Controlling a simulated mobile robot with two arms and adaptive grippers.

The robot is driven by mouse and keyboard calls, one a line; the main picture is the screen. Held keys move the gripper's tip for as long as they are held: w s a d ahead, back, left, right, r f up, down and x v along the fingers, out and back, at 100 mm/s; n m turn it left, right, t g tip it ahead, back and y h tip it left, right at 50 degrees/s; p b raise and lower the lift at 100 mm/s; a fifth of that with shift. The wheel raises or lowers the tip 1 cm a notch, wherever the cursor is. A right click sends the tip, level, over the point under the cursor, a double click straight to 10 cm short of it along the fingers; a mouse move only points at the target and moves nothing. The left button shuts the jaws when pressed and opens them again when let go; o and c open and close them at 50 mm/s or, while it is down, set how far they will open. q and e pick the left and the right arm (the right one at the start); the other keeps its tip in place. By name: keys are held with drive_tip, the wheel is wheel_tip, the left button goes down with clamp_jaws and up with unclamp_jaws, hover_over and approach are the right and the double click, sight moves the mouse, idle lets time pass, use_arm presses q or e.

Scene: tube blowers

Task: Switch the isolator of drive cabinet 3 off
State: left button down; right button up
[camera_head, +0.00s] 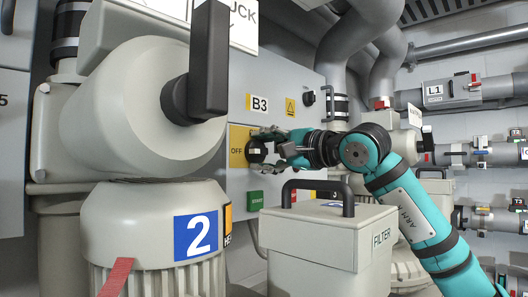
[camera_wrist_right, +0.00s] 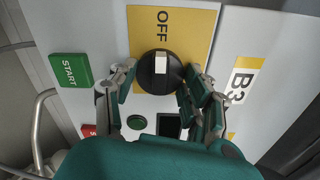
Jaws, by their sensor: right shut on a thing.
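The grey cabinet front (camera_head: 307,79) carries a B3 label (camera_head: 259,104). Its isolator is a round black knob (camera_wrist_right: 157,80) on a yellow plate (camera_head: 237,160) marked OFF. In the right wrist view the knob's pale bar (camera_wrist_right: 161,64) is on the side toward the word OFF. My right gripper (camera_head: 264,149) is shut on the knob, with its fingers on either side in the right wrist view (camera_wrist_right: 159,76). In the head view the fingers partly cover the knob. My left gripper is not in view.
A green START button (camera_head: 255,200) sits below the plate; a red button (camera_wrist_right: 89,130) shows in the right wrist view. A large blower marked 2 (camera_head: 196,233) with a black handle (camera_head: 210,60) stands at the left. A filter box (camera_head: 318,237) stands in front, below my right arm.

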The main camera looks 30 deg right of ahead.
drive_tip(key=o, duration=1.2)
drive_tip(key=shift+c, duration=0.2)
drive_tip(key=shift+s, duration=0.1)
drive_tip(key=v, duration=1.2)
